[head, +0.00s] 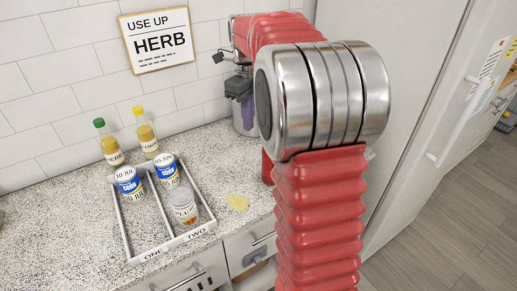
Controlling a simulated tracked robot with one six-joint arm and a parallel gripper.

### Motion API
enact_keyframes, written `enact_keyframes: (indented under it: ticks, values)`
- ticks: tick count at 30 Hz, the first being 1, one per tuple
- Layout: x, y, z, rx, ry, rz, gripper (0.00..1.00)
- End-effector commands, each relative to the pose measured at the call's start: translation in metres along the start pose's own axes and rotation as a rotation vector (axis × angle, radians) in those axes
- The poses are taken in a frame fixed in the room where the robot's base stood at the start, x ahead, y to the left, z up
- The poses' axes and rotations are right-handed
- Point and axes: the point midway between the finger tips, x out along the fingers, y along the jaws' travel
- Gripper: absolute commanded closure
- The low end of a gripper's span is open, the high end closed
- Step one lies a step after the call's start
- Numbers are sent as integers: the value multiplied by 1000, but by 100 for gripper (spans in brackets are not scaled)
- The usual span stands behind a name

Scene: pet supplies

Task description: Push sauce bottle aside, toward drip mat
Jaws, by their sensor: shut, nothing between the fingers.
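Two bottles of yellowish liquid stand upright by the tiled wall: a green-capped bottle (110,146) and a yellow-capped bottle (146,134). Their labels are too small to read fully, so I cannot tell which is the sauce bottle. I cannot make out a drip mat for certain. My gripper (240,98) hangs at the far end of my arm, right of both bottles and apart from them. It looks shut and empty, in front of or over a silver container (246,124). My arm hides part of the counter on the right.
A divided tray (150,252) marked ONE and TWO holds two blue-and-white cans (129,184) (167,170) and a clear jar (184,208). A pale yellow patch (237,202) lies right of it.

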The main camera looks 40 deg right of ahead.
Motion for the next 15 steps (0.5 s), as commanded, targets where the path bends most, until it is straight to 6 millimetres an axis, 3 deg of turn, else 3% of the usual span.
enact_keyframes:
  ticks: [4,15]
  values:
    - [5,-11,0,88,11,10,100]
    - [6,-11,0,96,12,11,100]
